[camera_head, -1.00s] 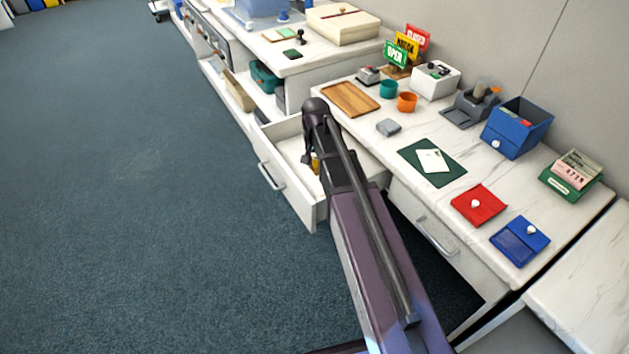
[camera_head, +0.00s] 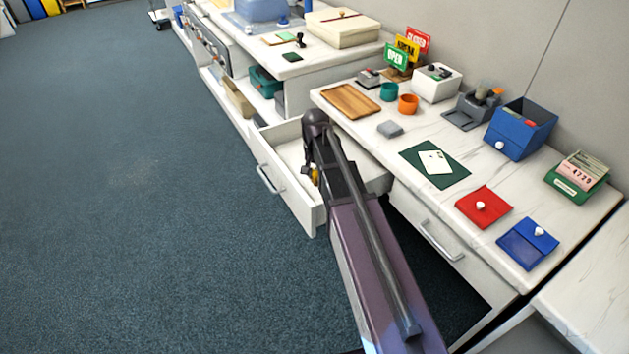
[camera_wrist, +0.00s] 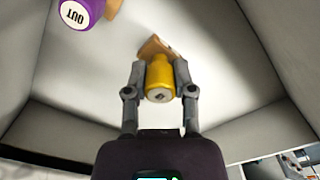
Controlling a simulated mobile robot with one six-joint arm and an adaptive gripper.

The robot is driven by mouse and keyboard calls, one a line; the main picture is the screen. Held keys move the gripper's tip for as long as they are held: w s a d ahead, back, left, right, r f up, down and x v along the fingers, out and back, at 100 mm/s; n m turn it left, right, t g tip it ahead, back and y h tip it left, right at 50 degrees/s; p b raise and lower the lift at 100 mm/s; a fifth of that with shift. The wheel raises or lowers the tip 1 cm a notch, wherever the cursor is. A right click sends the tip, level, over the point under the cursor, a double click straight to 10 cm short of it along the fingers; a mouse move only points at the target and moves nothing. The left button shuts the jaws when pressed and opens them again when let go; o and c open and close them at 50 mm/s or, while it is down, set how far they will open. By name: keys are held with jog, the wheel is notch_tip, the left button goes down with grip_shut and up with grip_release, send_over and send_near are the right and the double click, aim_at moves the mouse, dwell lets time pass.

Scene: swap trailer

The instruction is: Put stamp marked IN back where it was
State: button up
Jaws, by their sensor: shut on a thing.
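My gripper (camera_wrist: 160,85) is shut on a yellow stamp (camera_wrist: 159,80) with a wooden part at its far end. The mark on its near end is too small to read. In the head view, my gripper (camera_head: 314,172) is at the open drawer (camera_head: 291,190), with a bit of yellow showing at its tip. In the wrist view, a purple stamp (camera_wrist: 76,12) marked OUT is inside the drawer at the upper left, apart from the yellow one. I cannot tell whether the yellow stamp touches the drawer floor.
The white counter (camera_head: 372,133) above the drawer holds a wooden tray (camera_head: 351,101), a green mat (camera_head: 452,175), a red pouch (camera_head: 490,200) and a blue pouch (camera_head: 520,245). The drawer walls rise around my gripper. The carpet (camera_head: 130,200) at the left is clear.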

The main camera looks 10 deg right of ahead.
aim_at(315, 169)
jog(key=shift+f+b, duration=1)
jog(key=shift+f, duration=0.3)
jog(key=shift+f, duration=0.15)
jog(key=o, duration=0.9)
notch_tip(315, 169, up, 12)
jog(key=p, duration=1.2)
jog(key=shift+r, duration=0.2)
jog(key=s+n, duration=0.1)
jog(key=s, duration=0.4)
jog(key=s+n, duration=0.2)
jog(key=s, duration=0.3)
jog(key=s+n, duration=0.2)
jog(key=s, duration=0.4)
jog(key=shift+a, duration=0.15)
jog(key=shift+w, duration=0.1)
